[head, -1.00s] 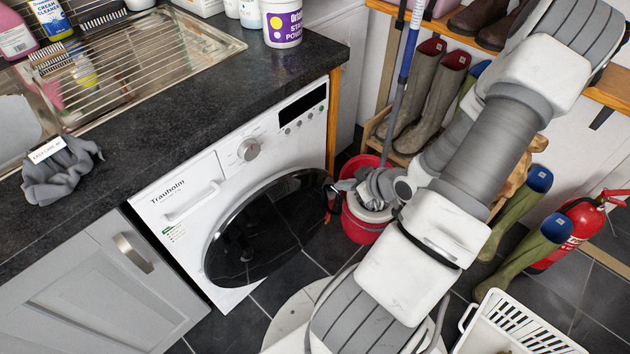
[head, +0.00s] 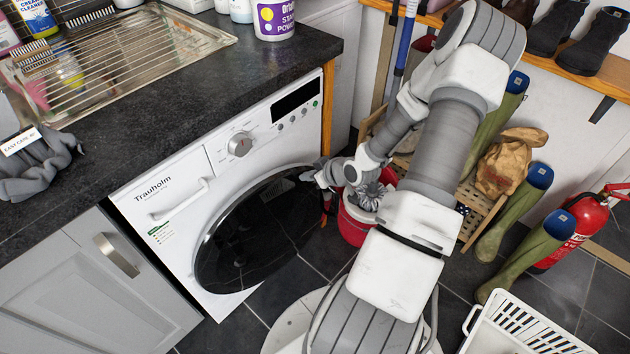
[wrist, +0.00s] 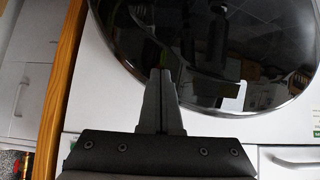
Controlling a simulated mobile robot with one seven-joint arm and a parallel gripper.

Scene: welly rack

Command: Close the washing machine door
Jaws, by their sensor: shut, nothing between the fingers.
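The white washing machine (head: 160,190) stands under the dark worktop. Its round black glass door (head: 255,235) sits at or close to the front panel; I cannot tell whether a thin gap remains. In the wrist view the door (wrist: 215,45) fills the upper part, with its rim curving across the white front. My gripper (head: 320,180) is at the door's right edge in the head view. In the wrist view the shut, empty fingers (wrist: 157,80) overlap the rim; contact is unclear.
A red bucket (head: 352,226) with a mop stands just right of the machine, behind my arm. Green wellies (head: 512,210), a red fire extinguisher (head: 590,225) and a white basket (head: 520,325) are to the right. The worktop (head: 130,135) overhangs above.

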